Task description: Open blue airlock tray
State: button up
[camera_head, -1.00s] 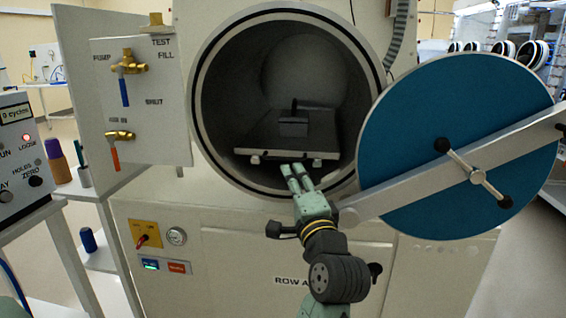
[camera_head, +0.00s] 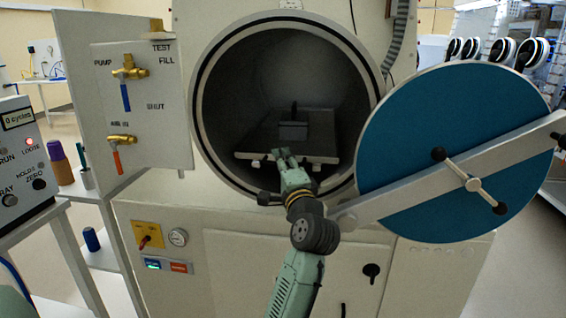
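The airlock's round chamber stands open, with its blue door (camera_head: 420,120) swung out to the right. Inside lies a flat grey tray (camera_head: 318,146) with a small dark block (camera_head: 293,131) on it. The tray's pale front edge faces me at the chamber mouth. My gripper (camera_head: 284,154) is at this front edge, near its middle, with its fingertips overlapping the edge in the picture. I cannot tell whether the fingers touch or hold the edge. The fingers look close together, but their gap is too small to judge.
The open door with its bar and handle (camera_head: 468,182) takes up the right side. A valve panel (camera_head: 136,110) with brass valves stands left of the chamber. A control box (camera_head: 22,155) and a shelf with bottles are at far left.

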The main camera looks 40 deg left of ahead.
jog(key=shift+c, duration=0.4)
grip_shut()
dwell(0.4)
